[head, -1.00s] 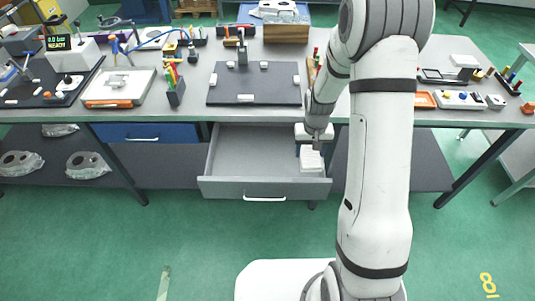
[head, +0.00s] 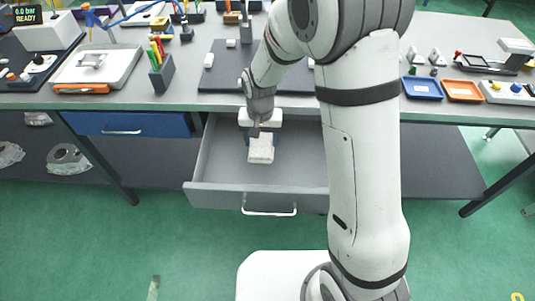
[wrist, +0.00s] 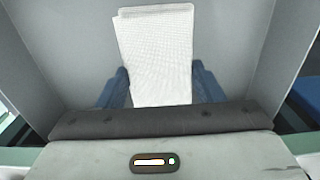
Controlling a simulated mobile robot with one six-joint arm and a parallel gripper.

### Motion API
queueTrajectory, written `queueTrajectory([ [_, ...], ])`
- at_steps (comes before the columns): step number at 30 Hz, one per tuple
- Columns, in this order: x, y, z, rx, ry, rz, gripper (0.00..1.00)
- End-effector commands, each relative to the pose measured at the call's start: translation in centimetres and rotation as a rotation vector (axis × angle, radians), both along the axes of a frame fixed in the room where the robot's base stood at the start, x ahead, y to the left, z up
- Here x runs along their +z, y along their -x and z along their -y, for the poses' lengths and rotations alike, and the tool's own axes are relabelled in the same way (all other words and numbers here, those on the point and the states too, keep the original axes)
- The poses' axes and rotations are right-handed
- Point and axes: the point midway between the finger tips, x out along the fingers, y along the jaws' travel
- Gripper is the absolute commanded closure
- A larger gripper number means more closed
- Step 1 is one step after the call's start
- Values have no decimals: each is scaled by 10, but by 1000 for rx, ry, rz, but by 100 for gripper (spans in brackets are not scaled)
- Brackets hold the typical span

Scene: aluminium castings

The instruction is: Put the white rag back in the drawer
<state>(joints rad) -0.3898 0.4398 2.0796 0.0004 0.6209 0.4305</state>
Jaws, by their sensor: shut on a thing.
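The white rag (wrist: 156,55) is a folded, textured rectangle. In the wrist view it lies between the two blue fingers of my gripper (wrist: 160,88), which is shut on it. In the head view the rag (head: 261,150) hangs below my gripper (head: 259,138), inside the outline of the open grey drawer (head: 215,188). The drawer is pulled out under the bench and its floor looks bare around the rag. I cannot tell whether the rag touches the drawer floor.
The bench top (head: 225,101) with a dark mat (head: 220,70) lies just above and behind the drawer. A shut blue drawer (head: 130,124) is to the left. Blue and orange trays (head: 422,88) stand on the bench at right. My arm hides the drawer's right part.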

Motion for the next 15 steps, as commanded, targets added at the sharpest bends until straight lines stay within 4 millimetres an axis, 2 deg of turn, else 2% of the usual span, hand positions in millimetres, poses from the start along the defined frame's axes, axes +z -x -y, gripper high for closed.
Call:
queueTrajectory([
  [3,-25,2,1,-1,3,-7,60],
  [6,-41,1,1,0,2,-5,60],
  [15,-69,1,0,1,2,-5,60],
])
